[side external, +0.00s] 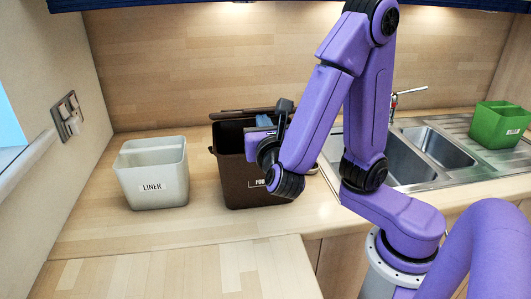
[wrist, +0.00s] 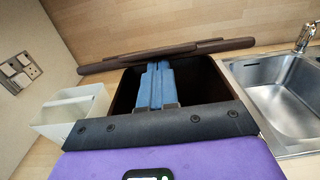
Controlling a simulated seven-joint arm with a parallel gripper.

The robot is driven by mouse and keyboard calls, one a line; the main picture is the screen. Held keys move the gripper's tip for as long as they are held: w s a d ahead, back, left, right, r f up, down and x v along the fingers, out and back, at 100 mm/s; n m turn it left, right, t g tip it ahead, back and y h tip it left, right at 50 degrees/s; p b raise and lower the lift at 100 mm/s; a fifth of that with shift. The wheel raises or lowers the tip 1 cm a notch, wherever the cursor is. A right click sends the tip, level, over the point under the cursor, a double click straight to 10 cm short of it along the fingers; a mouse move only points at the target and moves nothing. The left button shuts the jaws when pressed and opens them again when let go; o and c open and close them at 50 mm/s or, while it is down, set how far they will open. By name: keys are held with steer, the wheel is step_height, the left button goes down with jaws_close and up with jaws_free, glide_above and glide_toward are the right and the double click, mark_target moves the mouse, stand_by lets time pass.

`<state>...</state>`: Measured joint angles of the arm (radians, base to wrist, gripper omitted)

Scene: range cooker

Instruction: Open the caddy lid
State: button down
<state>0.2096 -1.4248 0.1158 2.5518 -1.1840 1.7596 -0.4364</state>
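The dark brown caddy (side external: 238,172) stands on the worktop, with a partly hidden white label on its front. Its lid (side external: 232,114) shows nearly edge-on at the back of the rim, and the dark inside of the caddy is visible. In the wrist view the lid (wrist: 165,54) crosses behind the caddy's opening (wrist: 196,85). My gripper (side external: 263,121) is over the caddy's opening. Its blue fingers (wrist: 155,85) lie side by side, shut with nothing seen between them, their tips close to the lid. I cannot tell whether they touch it. My wrist hides the caddy's right front.
A pale grey bin labelled LINER (side external: 153,178) stands left of the caddy. A steel sink (side external: 430,145) with a tap (side external: 394,100) is to the right, with a green container (side external: 498,125) on its drainer. The front left worktop (side external: 180,255) is clear.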

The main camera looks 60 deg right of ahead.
steer(key=shift+w+d+r, duration=0.2)
steer(key=shift+d+r, duration=0.05)
steer(key=shift+r, duration=0.35)
steer(key=shift+w+d+r, duration=0.3)
steer(key=shift+r, duration=0.3)
steer(key=shift+w+d+r, duration=0.25)
steer(key=shift+r, duration=0.3)
steer(key=shift+w+d+r, duration=0.35)
steer(key=shift+r, duration=0.15)
steer(key=shift+w+d+r, duration=0.3)
steer(key=shift+d+r, duration=0.05)
steer(key=shift+r, duration=0.15)
steer(key=shift+w+d+r, duration=0.75)
steer(key=shift+r, duration=0.1)
